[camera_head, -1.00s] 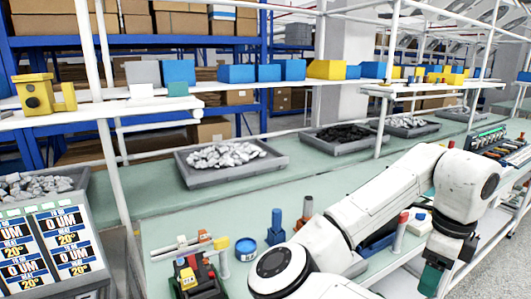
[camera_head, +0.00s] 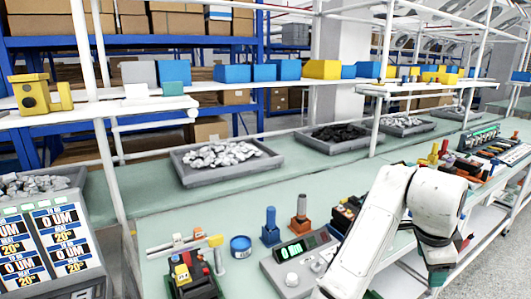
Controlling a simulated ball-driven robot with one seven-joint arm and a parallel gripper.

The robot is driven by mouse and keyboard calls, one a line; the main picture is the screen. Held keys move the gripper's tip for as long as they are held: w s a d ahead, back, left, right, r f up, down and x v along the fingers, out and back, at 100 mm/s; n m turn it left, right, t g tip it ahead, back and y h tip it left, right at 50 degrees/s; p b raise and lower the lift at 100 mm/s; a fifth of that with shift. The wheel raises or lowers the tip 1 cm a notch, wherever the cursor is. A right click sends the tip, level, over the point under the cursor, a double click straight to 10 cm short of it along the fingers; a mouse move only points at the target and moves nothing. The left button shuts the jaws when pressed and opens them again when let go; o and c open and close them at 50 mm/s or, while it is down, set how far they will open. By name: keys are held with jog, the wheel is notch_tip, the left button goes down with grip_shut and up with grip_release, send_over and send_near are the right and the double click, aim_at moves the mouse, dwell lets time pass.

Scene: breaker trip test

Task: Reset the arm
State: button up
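My white arm (camera_head: 385,225) reaches in from the lower middle of the head view and bends down at the right, over the front edge of the bench. My gripper (camera_head: 437,278) hangs at its end, dark and pointing down; its fingers are too small and partly cut off to tell open from shut. A grey device with a dark display (camera_head: 303,247) and knobs lies on the bench left of my arm. Its right side is partly hidden by the arm.
A black device with a yellow part (camera_head: 187,272), a blue round tin (camera_head: 241,246), a blue upright tool (camera_head: 270,227) and an orange-brown one (camera_head: 300,215) stand on the green bench. Grey trays of parts (camera_head: 185,177) lie behind. White shelf posts (camera_head: 107,140) rise from the bench.

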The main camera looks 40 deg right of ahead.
jog(key=w+a+f+n+t+h, duration=0.1)
jog(key=w+a+f+n, duration=0.25)
jog(key=f+n, duration=0.4)
jog(key=w+a+f+n+t, duration=0.25)
jog(key=a+f+n, duration=0.25)
jog(key=n, duration=0.5)
jog(key=s+a+f+n+y, duration=0.1)
jog(key=s+a+f+n, duration=0.1)
jog(key=a, duration=0.5)
jog(key=s+a+f+n+g+y, duration=0.1)
jog(key=s+a+f+n+y, duration=0.1)
jog(key=a+f+n, duration=0.3)
jog(key=s+a+f+n+y, duration=0.2)
jog(key=s+a+f+n, duration=0.1)
jog(key=a+f, duration=0.4)
jog(key=shift+s+a+n+g, duration=0.3)
jog(key=shift+a+n, duration=0.25)
jog(key=shift+a, duration=0.35)
